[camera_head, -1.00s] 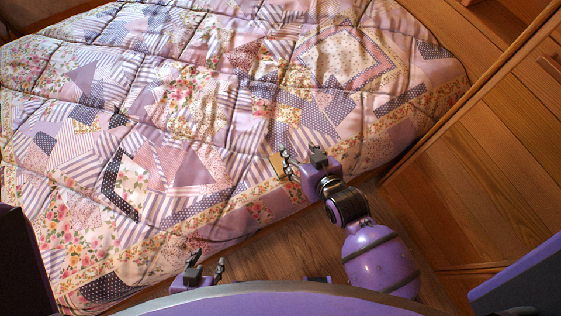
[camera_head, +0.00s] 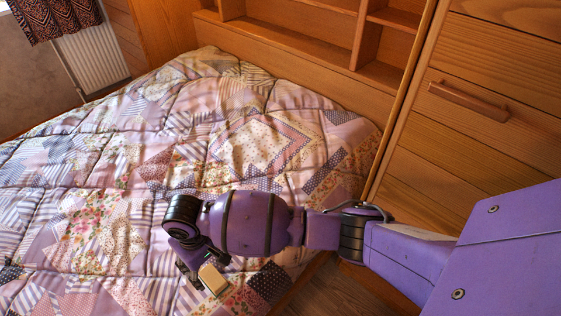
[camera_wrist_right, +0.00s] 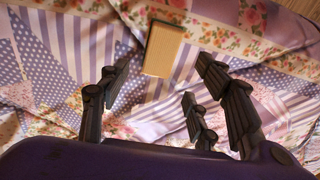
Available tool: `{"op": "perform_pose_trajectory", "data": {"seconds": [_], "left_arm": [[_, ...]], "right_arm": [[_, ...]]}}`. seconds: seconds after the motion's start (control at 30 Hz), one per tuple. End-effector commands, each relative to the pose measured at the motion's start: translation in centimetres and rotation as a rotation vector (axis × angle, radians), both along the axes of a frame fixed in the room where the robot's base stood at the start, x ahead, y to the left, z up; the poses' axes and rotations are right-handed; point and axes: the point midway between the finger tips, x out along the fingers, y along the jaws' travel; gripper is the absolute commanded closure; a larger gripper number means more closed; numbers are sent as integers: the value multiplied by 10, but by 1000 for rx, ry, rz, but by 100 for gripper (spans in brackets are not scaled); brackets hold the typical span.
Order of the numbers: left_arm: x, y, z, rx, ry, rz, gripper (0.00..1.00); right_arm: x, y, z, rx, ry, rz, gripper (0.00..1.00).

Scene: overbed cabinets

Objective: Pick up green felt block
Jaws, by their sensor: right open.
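A small tan block with a dark, greenish edge (camera_wrist_right: 163,50) lies on the patchwork quilt in the right wrist view. It also shows in the head view as a tan block (camera_head: 213,279) at the bottom middle; green felt is hard to make out. My right gripper (camera_wrist_right: 158,82) is open and empty, its fingers spread either side of the line to the block, which sits just past the fingertips. In the head view the right gripper (camera_head: 188,270) is partly hidden by its own wrist, beside the block. My left gripper is out of view.
The quilted bed (camera_head: 100,190) fills the left and middle. A wooden drawer cabinet (camera_head: 480,110) stands at the right, with open wooden shelving (camera_head: 330,40) behind the bed. A radiator (camera_head: 92,55) is at the far left. The quilt around the block is clear of other objects.

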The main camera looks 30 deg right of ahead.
Motion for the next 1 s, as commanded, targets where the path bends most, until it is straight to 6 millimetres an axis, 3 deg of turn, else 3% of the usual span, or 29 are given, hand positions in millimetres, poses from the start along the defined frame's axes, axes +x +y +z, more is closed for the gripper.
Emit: {"op": "perform_pose_trajectory", "data": {"seconds": [0.17,0.7,0.97,1.0], "left_arm": [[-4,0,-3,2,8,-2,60],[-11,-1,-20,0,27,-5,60],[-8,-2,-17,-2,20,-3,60],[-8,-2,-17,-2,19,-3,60]], "right_arm": [[-4,-6,-5,-32,27,-51,42],[-4,-1,-72,-30,22,-49,42],[-3,-1,-74,-29,20,-48,42],[-3,-1,-74,-29,20,-48,46]]}}
